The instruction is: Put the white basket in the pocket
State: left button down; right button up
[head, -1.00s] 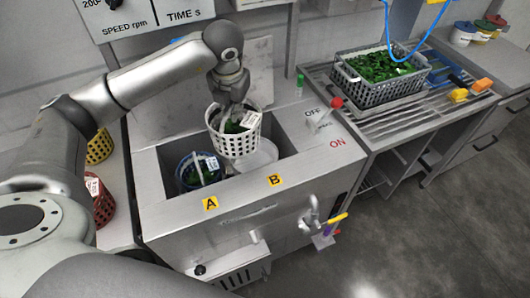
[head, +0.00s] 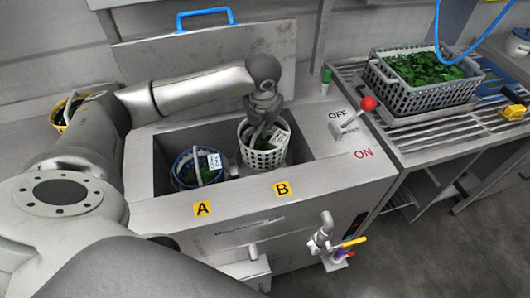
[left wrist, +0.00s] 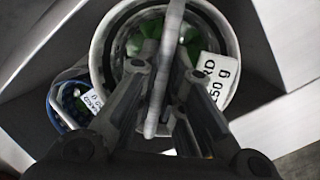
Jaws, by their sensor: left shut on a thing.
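The white basket (head: 262,157) holds green leaves and carries a white label. It is in the right part of the sink opening, above the B mark, with its lower part below the front rim. My left gripper (head: 263,122) is shut on its handle from above. In the left wrist view the handle (left wrist: 165,60) runs between the fingers and the basket's rim (left wrist: 231,60) circles below them. I cannot tell whether the basket touches the bottom of the pocket. My right gripper is not in view.
A blue-rimmed basket (head: 183,160) with greens sits in the left part, above the A mark. A red-knobbed lever (head: 368,104) stands right of the opening. A grey crate of greens (head: 402,98) is on the slatted rack. A yellow basket (head: 58,118) is partly behind my arm.

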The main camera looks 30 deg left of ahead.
aim_at(264, 146)
pick_arm(q)
notch_tip(264, 146, down, 8)
jog(key=shift+f+p, duration=0.25)
jog(key=shift+p, duration=0.25)
jog(key=shift+f, duration=0.1)
jog(key=c, duration=1.5)
grip_release()
jog(key=shift+c, duration=0.2)
jog(key=b+v, duration=0.1)
jog(key=v, duration=1.1)
jog(key=shift+b, duration=0.3)
